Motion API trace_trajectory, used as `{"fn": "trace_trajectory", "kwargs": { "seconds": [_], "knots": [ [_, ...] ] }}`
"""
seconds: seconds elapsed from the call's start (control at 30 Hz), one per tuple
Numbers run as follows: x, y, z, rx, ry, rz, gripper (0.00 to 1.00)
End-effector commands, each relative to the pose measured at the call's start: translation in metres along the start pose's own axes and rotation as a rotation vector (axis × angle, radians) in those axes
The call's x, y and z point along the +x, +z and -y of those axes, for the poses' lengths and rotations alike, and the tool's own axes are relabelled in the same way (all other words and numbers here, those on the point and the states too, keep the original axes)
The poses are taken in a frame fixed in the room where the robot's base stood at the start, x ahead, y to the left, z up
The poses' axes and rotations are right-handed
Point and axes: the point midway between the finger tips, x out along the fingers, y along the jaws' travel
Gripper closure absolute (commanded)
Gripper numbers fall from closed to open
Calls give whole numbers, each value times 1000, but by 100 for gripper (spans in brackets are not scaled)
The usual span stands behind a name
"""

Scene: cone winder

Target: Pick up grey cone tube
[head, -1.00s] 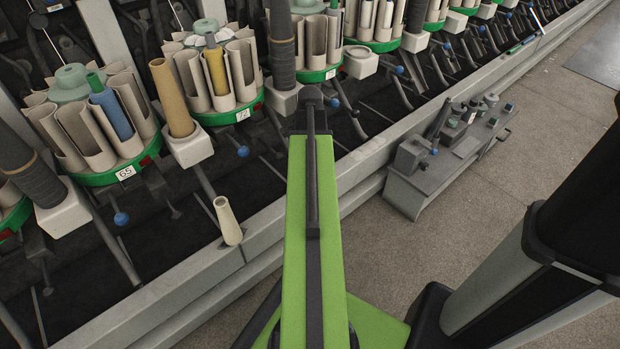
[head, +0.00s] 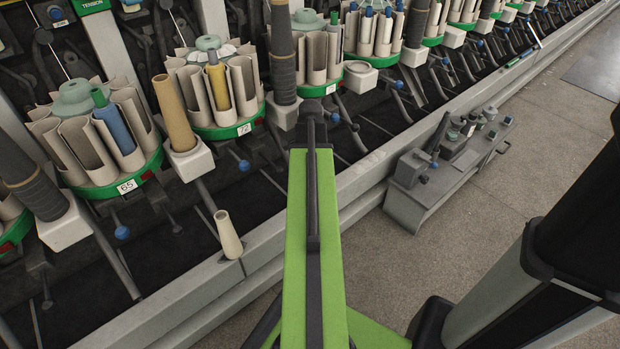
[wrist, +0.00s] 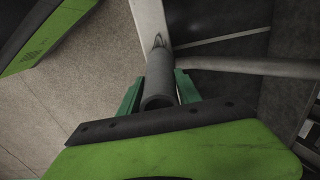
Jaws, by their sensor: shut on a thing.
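The grey cone tube (wrist: 160,80) shows in the middle of the wrist view, its open end towards the camera. The green fingers of my gripper (wrist: 158,90) stand on either side of it, shut on it. The tube's far end points at a pale rail, and I cannot tell whether it touches it. In the head view my green arm hides the gripper and the held tube.
The machine's green-rimmed magazine, labelled 65 (head: 127,186), and another, labelled 72 (head: 243,129), stand left of my arm. A cream cone tube (head: 228,235) stands near the machine's front rail (head: 160,318). A grey trolley (head: 440,185) is on the floor at right.

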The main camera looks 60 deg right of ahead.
Motion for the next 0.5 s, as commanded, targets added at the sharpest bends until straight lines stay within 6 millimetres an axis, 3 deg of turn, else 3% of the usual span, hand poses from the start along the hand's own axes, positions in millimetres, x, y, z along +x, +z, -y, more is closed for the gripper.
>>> {"fn": "trace_trajectory", "kwargs": {
  "seconds": [0.3,0.5],
  "knots": [
    [-51,0,-2,1,0,0,100],
    [-77,-11,-53,5,0,0,100]
  ]
}}
